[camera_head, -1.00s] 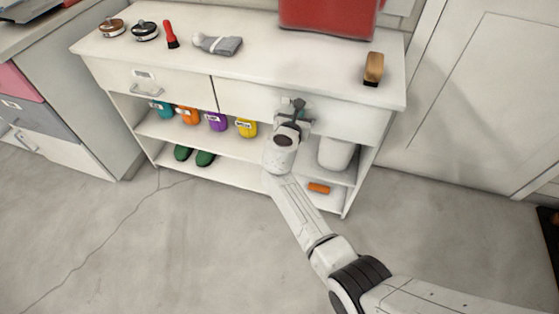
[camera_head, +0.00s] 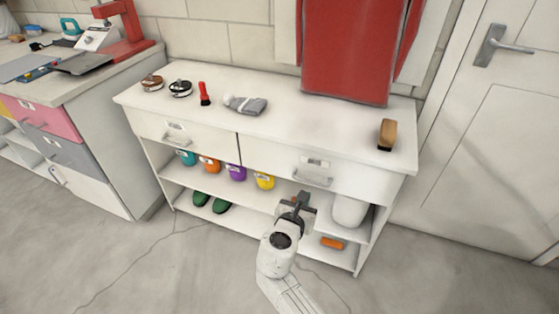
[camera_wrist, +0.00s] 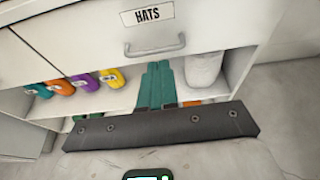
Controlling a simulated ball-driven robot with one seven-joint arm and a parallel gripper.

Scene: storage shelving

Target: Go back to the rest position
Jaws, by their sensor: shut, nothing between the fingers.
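My gripper (camera_head: 301,200) is in front of the white shelving unit, below the right drawer's handle. In the wrist view its teal fingers (camera_wrist: 157,84) are together and empty, pointing towards the unit. The right drawer (camera_wrist: 205,22) carries a "HATS" label (camera_wrist: 147,14) and a grey bar handle (camera_wrist: 155,47). The drawer looks closed, and its handle also shows in the head view (camera_head: 313,179). The fingers appear apart from the handle.
The unit's top (camera_head: 300,118) holds a brush (camera_head: 387,134), a grey glove-like item (camera_head: 246,105) and other small things. Coloured jars (camera_head: 236,173), green shoes (camera_head: 211,203) and a white bin (camera_head: 349,211) stand on the shelves. Floor (camera_head: 190,270) in front is clear.

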